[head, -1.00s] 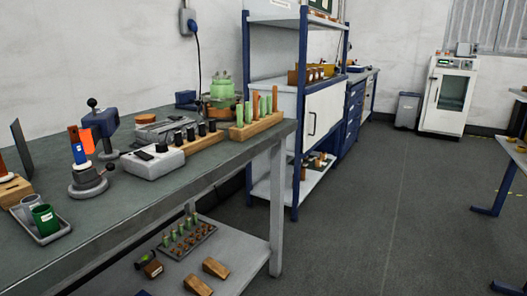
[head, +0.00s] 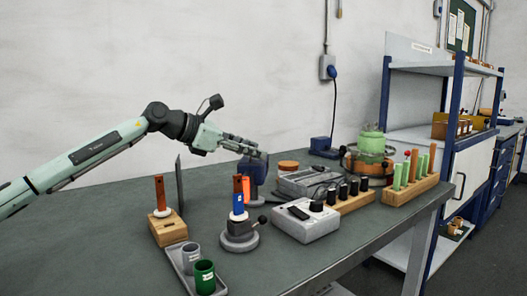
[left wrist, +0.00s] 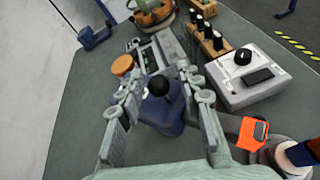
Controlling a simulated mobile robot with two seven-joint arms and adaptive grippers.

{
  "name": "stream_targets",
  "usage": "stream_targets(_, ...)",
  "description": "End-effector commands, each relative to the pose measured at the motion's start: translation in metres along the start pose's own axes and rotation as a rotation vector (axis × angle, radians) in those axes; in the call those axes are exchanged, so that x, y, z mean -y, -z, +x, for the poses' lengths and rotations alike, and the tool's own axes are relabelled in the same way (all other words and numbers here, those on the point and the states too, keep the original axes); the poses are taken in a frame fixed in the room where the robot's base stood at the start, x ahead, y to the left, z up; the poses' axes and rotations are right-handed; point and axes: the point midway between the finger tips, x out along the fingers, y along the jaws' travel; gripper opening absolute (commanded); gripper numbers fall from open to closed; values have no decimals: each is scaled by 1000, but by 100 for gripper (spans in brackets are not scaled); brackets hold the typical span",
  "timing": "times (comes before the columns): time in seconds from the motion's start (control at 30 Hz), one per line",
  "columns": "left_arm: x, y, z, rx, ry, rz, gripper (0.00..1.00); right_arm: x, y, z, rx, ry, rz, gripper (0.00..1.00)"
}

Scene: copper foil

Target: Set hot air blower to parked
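In the head view this orange piece (head: 246,187) is beside a blue-and-orange upright part on a round grey base (head: 239,238). My left gripper (head: 258,153) is open, its fingers (left wrist: 160,75) either side of the knob with gaps. The knob is hidden in the head view. My right gripper is not in view.
A white control box (head: 305,222), a wooden rack of black-topped pieces (head: 350,203) and a grey tray (head: 310,180) stand right of the blower. A grey tray with cups (head: 188,268) and a wooden block (head: 168,230) are nearer. The bench's left part is clear.

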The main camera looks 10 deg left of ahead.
Motion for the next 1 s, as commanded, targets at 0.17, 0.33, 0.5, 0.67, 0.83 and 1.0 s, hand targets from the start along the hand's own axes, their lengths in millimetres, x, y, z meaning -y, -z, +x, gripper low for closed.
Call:
stream_targets(0.17,0,-1,26,1,0,-2,35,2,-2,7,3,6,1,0)
stream_targets(0.33,-1,0,37,0,-1,-1,35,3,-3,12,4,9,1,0)
stream_targets(0.5,0,0,38,1,-1,-1,35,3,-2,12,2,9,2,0)
stream_targets(0.67,0,0,38,1,-1,-1,26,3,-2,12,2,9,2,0)
stream_targets(0.83,0,0,38,1,-1,-2,5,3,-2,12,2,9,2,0)
stream_targets(1.0,0,0,38,1,-1,-2,0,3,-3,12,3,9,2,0)
